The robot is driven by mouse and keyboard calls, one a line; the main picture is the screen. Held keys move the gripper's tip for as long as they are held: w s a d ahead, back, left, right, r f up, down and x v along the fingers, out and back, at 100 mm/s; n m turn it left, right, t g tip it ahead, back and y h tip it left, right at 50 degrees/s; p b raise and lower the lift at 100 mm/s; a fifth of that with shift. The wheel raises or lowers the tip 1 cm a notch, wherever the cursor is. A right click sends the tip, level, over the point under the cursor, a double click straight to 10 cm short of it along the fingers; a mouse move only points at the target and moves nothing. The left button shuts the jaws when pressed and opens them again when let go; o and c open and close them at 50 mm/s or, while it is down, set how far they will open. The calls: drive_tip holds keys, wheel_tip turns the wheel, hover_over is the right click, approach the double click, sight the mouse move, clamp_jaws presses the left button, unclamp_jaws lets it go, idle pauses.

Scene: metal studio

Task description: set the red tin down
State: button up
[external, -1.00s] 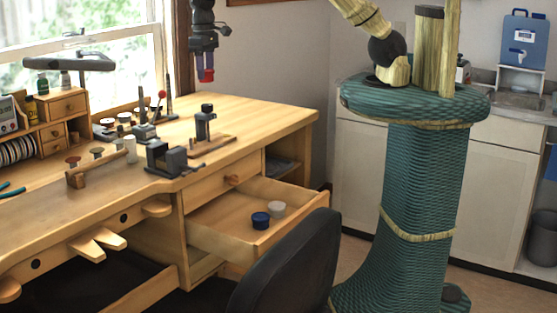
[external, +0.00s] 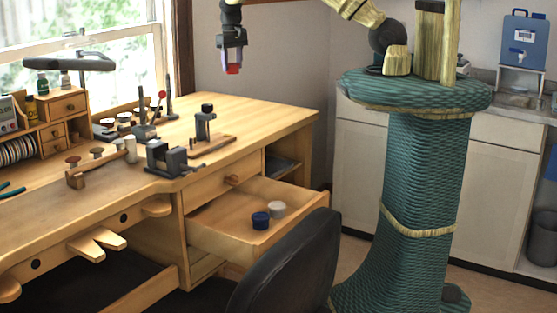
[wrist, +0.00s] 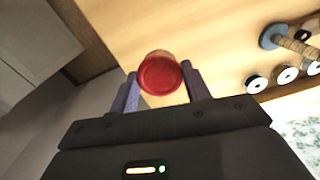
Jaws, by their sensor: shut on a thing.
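A red tin (wrist: 160,74) is between the two fingers of my gripper (wrist: 160,90) in the wrist view, with its round end facing the camera. In the external view my gripper (external: 232,66) is high above the back right of the wooden workbench (external: 262,112), pointing down. It is shut on the red tin (external: 232,69), whose lower part shows below the fingertips. The tin is in the air, clear of the bench top.
An open drawer (external: 219,242) holds a blue tin (external: 261,220) and a white tin (external: 277,209). A dark vise (external: 166,158) and a small stand on a wooden base (external: 212,145) are on the bench. The bench's back right is clear. A black chair (external: 280,270) stands in front.

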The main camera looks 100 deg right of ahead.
drive_tip(key=shift+f, duration=0.85)
drive_tip(key=shift+f+p, duration=1.15)
drive_tip(key=shift+f, duration=1.75)
wheel_tip(320, 180, down, 3)
drive_tip(key=shift+f+p, duration=0.15)
drive_tip(key=shift+p, duration=0.7)
drive_tip(key=shift+f, duration=0.45)
drive_tip(key=shift+f, duration=0.1)
